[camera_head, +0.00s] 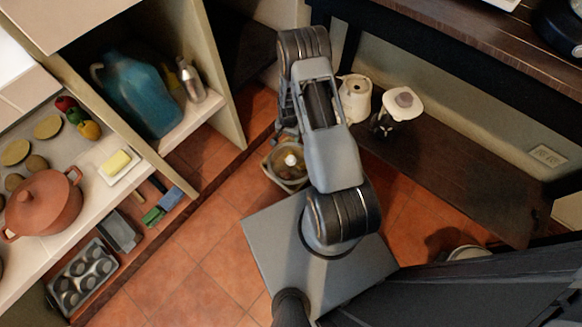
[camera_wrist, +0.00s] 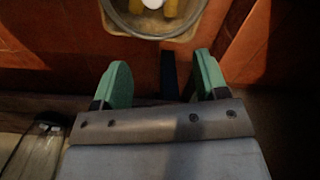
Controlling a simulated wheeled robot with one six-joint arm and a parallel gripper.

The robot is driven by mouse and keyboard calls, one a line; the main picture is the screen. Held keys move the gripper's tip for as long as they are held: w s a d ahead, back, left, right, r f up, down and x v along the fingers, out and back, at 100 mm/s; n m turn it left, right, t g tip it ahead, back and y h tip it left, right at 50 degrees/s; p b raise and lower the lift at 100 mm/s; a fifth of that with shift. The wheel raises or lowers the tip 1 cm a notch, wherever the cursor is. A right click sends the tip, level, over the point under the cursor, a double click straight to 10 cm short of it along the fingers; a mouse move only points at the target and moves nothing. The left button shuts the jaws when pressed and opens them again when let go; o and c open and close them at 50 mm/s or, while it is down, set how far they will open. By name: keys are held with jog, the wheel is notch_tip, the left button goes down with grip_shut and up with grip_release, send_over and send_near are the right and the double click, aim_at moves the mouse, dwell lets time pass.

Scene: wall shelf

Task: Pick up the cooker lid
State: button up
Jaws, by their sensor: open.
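A cooker (camera_head: 273,176) with a squarish pale rim stands on the tiled floor in the head view, partly hidden by my arm. Its round, see-through lid (camera_head: 281,162) has a white knob on top. In the wrist view the lid (camera_wrist: 121,24) is cut off by the top edge, with the white knob and yellowish parts inside its rim. My gripper (camera_wrist: 162,80) is open, its two green fingertips apart with nothing between them. In the picture they are below the lid and apart from it. In the head view the gripper is mostly hidden by my arm.
A shelf unit at left holds a red-brown pot (camera_head: 45,205), a butter dish (camera_head: 118,163) and a blue jug (camera_head: 137,92). A dark low bench (camera_head: 440,170) at right bears a white kettle (camera_head: 355,97) and a blender-like jar (camera_head: 402,103). Tiles between are clear.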

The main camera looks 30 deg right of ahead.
jog(key=b, duration=0.3)
send_over(291, 158)
jog(key=shift+m, duration=0.3)
notch_tip(291, 158, down, 12)
jog(key=shift+w+r, duration=0.1)
jog(key=shift+r, duration=0.1)
jog(key=shift+f+b, duration=1.75)
jog(key=shift+f, duration=1.4)
jog(key=shift+c, duration=0.2)
grip_shut()
jog(key=shift+r, duration=0.1)
